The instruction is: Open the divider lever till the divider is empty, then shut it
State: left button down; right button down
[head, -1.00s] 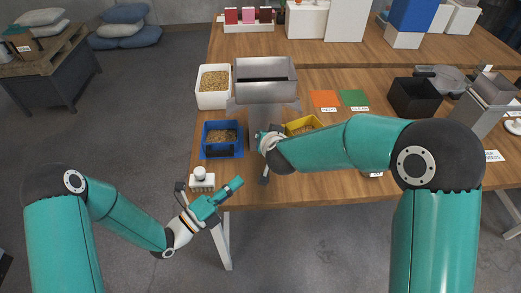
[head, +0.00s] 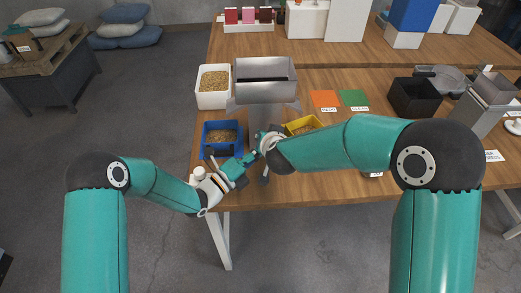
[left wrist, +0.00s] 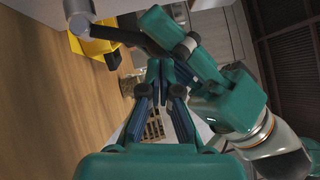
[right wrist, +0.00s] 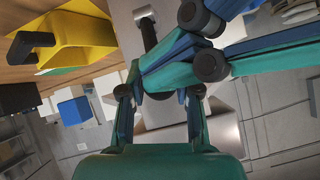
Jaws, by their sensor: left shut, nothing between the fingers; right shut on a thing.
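The divider (head: 265,92) is a grey metal hopper standing on the table. I cannot tell how much grain is in it. A blue bin (head: 208,152) with grain stands left of the divider's foot, a yellow bin (head: 294,130) with grain at right.
A white bin (head: 212,102) of grain stands behind the blue one. A small white knobbed item (head: 199,173) sits at the table's front left corner, partly behind my left arm. Orange (head: 323,98) and green (head: 353,97) cards and a black bin (head: 415,98) lie to the right.

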pick_arm(q)
jog(key=shift+w+a+r, duration=0.1)
jog(key=shift+w+r, duration=0.3)
jog(key=shift+w, duration=0.35)
pick_arm(e)
jog(key=shift+a, duration=0.15)
jog(key=c, duration=1.2)
grip_release()
jog(key=shift+c, duration=0.2)
jog(key=o, duration=0.4)
jog(key=shift+f, duration=0.1)
jog(key=shift+o, duration=0.2)
pick_arm(q)
jog(key=shift+f, duration=0.1)
jog(key=shift+s, duration=0.1)
